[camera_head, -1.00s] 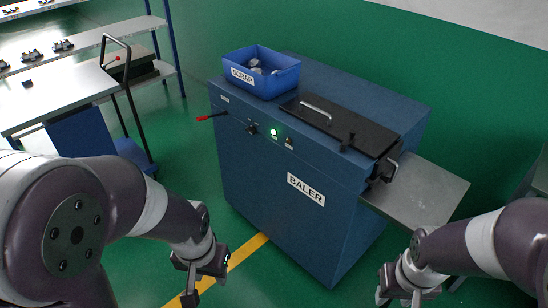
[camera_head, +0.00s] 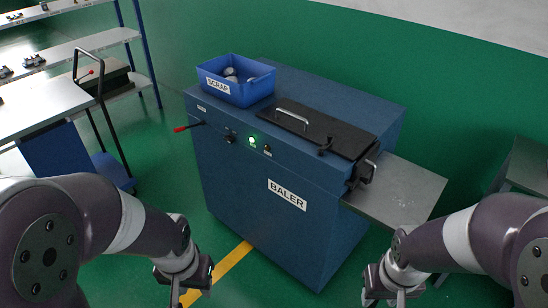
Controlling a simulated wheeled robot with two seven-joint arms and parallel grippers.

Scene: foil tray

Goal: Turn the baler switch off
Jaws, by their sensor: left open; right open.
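The baler (camera_head: 250,185) is a blue cabinet in the middle of the head view, with a white BALER label on its front. A lever with a red tip (camera_head: 181,129) sticks out at the left. My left gripper (camera_head: 188,292) is open and empty, low in front of the baler's left part. My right gripper (camera_head: 391,297) is open and empty, low at the right, below the side shelf. Neither touches the baler.
A blue SCRAP bin (camera_head: 240,95) with scrap stands on the baler top. A black lid (camera_head: 322,133) with a handle is beside it. A grey side shelf (camera_head: 400,190) juts out right. A trolley (camera_head: 107,165) and table (camera_head: 35,105) stand left.

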